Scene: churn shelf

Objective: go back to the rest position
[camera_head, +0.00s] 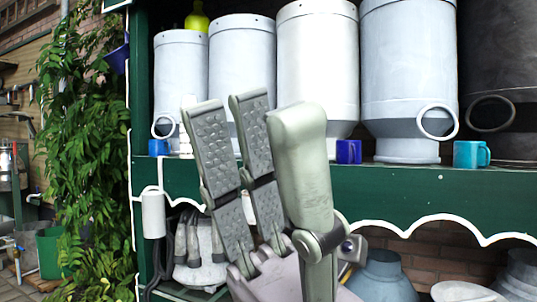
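My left gripper (262,125) is raised in front of the shelf at the middle of the head view. Its two fingers with textured pads point up on the left, and its single thumb is on the right. They stand apart, with nothing seen held between them. It hides part of the shelf edge and part of the churns behind it. My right gripper is not in view.
A green shelf (420,194) with a white scalloped edge carries several grey and white churns (408,70). Leafy plants (85,130) grow at left.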

